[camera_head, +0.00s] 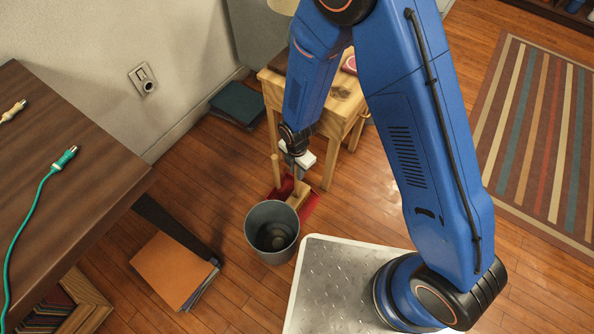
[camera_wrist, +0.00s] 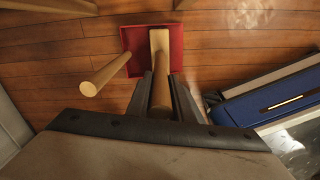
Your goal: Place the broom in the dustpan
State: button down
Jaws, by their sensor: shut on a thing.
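The broom is held upright by its wooden handle in my gripper (camera_head: 296,167), which is shut on it. In the wrist view the broom (camera_wrist: 160,93) runs down between the two dark fingers of my gripper (camera_wrist: 163,80), and its pale wooden head lies over the red pan. The dustpan (camera_wrist: 134,42) is red, on the wooden floor, with a round wooden handle standing up at its left. The dustpan (camera_head: 311,206) also shows in the head view, partly hidden by the bucket and the broom (camera_head: 300,193). I cannot tell whether the broom head touches the pan.
A grey bucket (camera_head: 272,232) stands close in front of the dustpan. A small wooden table (camera_head: 335,108) stands just behind, its legs near my gripper. A dark desk (camera_head: 70,165) is at left, with an orange folder (camera_head: 173,270) on the floor. Open floor lies right of the table.

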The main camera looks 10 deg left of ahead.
jog(key=c, duration=1.6)
grip_release()
jog(key=shift+o, duration=0.2)
notch_tip(320, 180, up, 12)
jog(key=shift+r, duration=0.1)
